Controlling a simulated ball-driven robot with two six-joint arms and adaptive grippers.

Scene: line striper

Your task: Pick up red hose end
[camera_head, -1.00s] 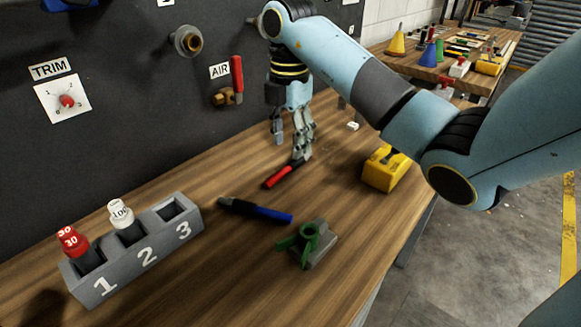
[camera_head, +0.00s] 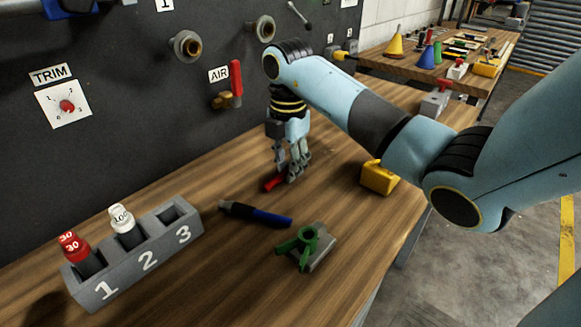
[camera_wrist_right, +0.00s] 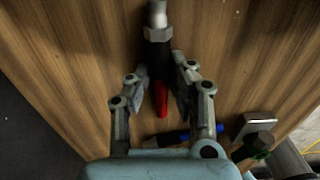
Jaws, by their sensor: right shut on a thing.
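The red hose end (camera_head: 273,184) lies low over the wooden bench, mostly hidden by my right gripper (camera_head: 287,176). In the right wrist view the hose end (camera_wrist_right: 161,97) has a silver tip, a black body and a red section. The fingers of my right gripper (camera_wrist_right: 162,75) are shut on it, one on each side. I cannot tell whether it touches the bench. A blue-and-black hose end (camera_head: 256,213) lies apart on the bench. My left gripper is not in view.
A grey block (camera_head: 135,262) numbered 1, 2, 3 holds a red-capped and a white-capped piece; slot 3 is empty. A green-handled clamp (camera_head: 308,246) and a yellow block (camera_head: 378,178) stand on the bench. The panel (camera_head: 130,130) with fittings rises behind.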

